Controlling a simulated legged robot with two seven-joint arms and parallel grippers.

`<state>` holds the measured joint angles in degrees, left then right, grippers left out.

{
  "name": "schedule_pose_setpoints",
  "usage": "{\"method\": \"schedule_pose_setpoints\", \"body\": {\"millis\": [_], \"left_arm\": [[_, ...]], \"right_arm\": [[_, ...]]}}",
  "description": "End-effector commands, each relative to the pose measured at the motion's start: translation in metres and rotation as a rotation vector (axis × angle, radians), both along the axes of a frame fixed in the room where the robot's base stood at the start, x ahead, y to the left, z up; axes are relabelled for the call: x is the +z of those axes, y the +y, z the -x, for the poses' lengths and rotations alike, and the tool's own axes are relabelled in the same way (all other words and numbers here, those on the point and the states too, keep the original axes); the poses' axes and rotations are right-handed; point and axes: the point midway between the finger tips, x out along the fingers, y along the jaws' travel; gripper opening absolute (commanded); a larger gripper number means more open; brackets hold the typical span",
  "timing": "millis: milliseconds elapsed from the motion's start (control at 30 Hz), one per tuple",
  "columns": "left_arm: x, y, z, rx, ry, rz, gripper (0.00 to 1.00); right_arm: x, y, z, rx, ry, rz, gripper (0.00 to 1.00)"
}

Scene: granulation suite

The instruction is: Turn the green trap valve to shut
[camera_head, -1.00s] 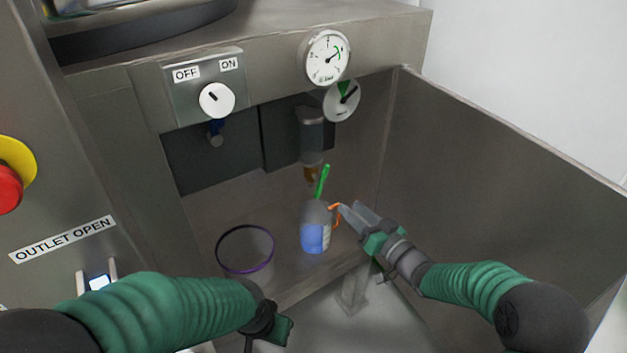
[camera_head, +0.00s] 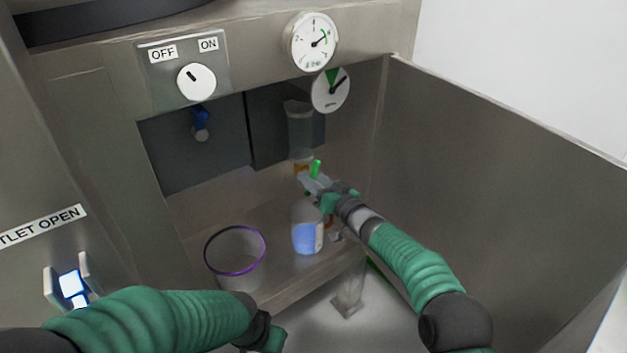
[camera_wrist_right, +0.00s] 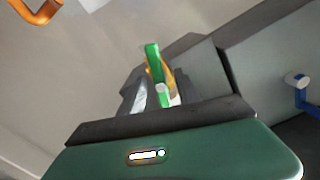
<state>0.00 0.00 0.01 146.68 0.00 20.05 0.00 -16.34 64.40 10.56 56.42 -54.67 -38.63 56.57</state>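The green trap valve lever (camera_head: 316,168) stands up below the clear cylinder in the recess. It also shows in the right wrist view (camera_wrist_right: 153,62), in front of an orange-yellow part. My right gripper (camera_head: 309,182) is at the lever, and its fingers partly hide the lever's lower part. In the right wrist view its fingertips (camera_wrist_right: 156,97) lie on either side of the lever's lower end; whether they press on it cannot be told. My left gripper (camera_head: 268,338) is low at the bottom edge, away from the valve, its fingers mostly hidden.
A blue-labelled bottle (camera_head: 307,237) stands below my right gripper. A purple-rimmed container (camera_head: 235,273) is to its left. The clear cylinder (camera_head: 300,130) hangs above the lever. A grey side wall (camera_head: 480,160) bounds the right. An OFF/ON knob (camera_head: 196,82) and gauge (camera_head: 312,41) are above.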

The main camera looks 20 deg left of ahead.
Motion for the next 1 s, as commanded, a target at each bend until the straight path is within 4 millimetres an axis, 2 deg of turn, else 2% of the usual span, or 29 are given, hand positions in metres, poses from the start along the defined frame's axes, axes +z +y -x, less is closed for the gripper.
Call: {"method": "schedule_pose_setpoints", "body": {"millis": [33, 300, 667, 867, 1000], "left_arm": [[0.0, 0.0, 0.0, 0.0, 0.0, 0.0, 0.36], [0.0, 0.0, 0.0, 0.0, 0.0, 0.0, 0.36], [0.004, 0.0, 0.0, 0.0, 0.0, 0.0, 0.36], [0.021, 0.0, 0.0, 0.0, 0.0, 0.0, 0.36], [0.04, 0.0, 0.0, 0.0, 0.0, 0.0, 0.36]], "right_arm": [[0.0, 0.0, 0.0, 0.0, 0.0, 0.0, 0.33], [0.0, 0.0, 0.0, 0.0, 0.0, 0.0, 0.0], [0.001, -0.001, 0.0, -0.001, 0.009, -0.006, 0.0], [0.004, -0.002, -0.001, -0.002, 0.06, -0.045, 0.0], [0.006, -0.002, -0.001, -0.002, 0.129, -0.099, 0.0]]}}
